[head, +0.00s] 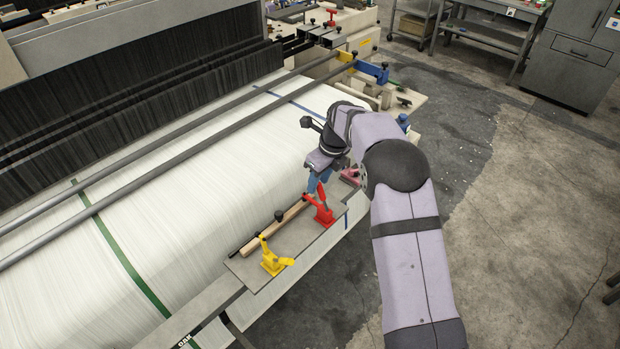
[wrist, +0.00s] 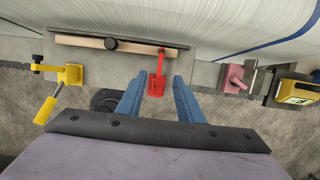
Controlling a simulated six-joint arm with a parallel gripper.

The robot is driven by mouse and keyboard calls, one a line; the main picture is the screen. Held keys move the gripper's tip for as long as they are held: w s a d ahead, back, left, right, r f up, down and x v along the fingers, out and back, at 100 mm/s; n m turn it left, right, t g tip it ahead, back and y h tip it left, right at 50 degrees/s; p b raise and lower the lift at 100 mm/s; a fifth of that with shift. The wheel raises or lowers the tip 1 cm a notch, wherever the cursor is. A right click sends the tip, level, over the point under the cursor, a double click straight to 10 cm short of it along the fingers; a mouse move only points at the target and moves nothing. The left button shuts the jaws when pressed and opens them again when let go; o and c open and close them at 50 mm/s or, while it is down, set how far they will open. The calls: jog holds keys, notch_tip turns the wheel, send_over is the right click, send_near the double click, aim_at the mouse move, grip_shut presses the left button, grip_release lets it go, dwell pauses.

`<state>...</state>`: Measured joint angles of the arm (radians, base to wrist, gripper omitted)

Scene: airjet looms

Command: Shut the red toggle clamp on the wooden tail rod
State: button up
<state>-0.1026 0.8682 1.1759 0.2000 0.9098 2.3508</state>
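The red toggle clamp (head: 323,214) stands on the grey plate at the right end of the wooden tail rod (head: 270,231). Its handle points up in the head view, and its arm reaches toward the rod's end. In the wrist view the red clamp (wrist: 156,86) shows between my fingertips, and its arm tip is at the right end of the rod (wrist: 85,41). I cannot tell whether the tip presses on the rod. My gripper (head: 318,181) has blue fingers. They are spread apart and empty in the wrist view (wrist: 157,82), one on each side of the clamp, with no contact visible.
A yellow toggle clamp (head: 272,262) stands at the plate's left end, its handle lying outward. A pink clamp (wrist: 233,78) and a yellow-black device (wrist: 297,92) are to the right. White warp (head: 200,180) lies behind the plate (head: 290,240).

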jog(key=shift+r, duration=0.1)
notch_tip(320, 180, up, 5)
jog(key=p, duration=0.4)
jog(key=shift+p, duration=0.3)
jog(key=shift+r, duration=0.85)
jog(key=shift+r, duration=0.15)
jog(key=b+v, duration=0.3)
jog(key=v, duration=0.4)
jog(key=shift+d, duration=0.1)
